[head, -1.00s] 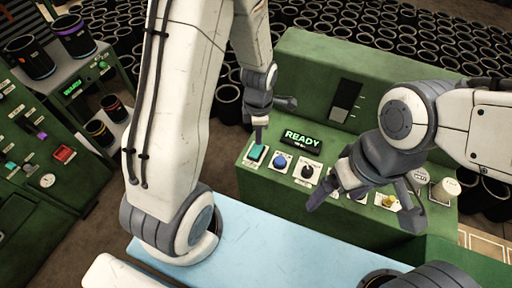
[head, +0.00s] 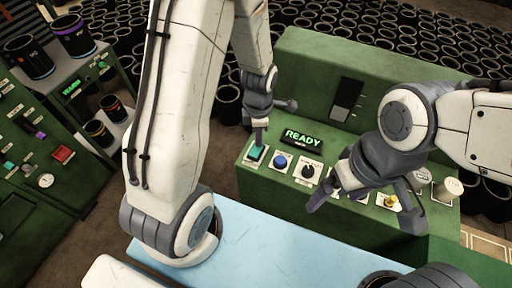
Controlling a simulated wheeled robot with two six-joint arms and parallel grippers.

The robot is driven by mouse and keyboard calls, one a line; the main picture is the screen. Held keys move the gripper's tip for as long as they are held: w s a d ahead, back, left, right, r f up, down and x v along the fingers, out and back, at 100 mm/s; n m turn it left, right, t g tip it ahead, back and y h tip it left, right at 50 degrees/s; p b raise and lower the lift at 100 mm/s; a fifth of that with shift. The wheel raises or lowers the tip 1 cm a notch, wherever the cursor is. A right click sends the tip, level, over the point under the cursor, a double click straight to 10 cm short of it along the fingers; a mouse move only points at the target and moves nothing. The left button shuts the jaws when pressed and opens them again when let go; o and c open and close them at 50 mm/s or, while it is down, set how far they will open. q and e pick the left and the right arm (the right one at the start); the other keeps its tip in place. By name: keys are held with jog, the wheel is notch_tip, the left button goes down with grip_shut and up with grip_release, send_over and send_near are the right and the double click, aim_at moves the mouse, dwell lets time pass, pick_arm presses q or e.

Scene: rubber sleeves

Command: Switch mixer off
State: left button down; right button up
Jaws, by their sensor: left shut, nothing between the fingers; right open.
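The green mixer console (head: 262,192) stands in front of me with a lit green READY display (head: 303,138). On its panel are a teal button (head: 255,154), a blue button (head: 280,161), a black knob (head: 307,171) and a yellow control (head: 391,202). My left gripper (head: 259,140) is shut and points down at the teal button; its tip is at or just above it, and I cannot tell whether it touches. My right gripper (head: 362,215) is open and empty over the right part of the panel. It hides some controls there.
A second green control panel (head: 38,150) is at the left, with black containers (head: 77,37) on a shelf. A light blue surface (head: 280,245) lies in front of the console. Many black rubber sleeves (head: 440,50) fill the back.

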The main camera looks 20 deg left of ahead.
pick_arm(q)
jog(key=shift+f, duration=0.35)
jog(key=shift+r, duration=0.1)
notch_tip(320, 180, up, 7)
jog(key=p, duration=0.6)
dwell(0.4)
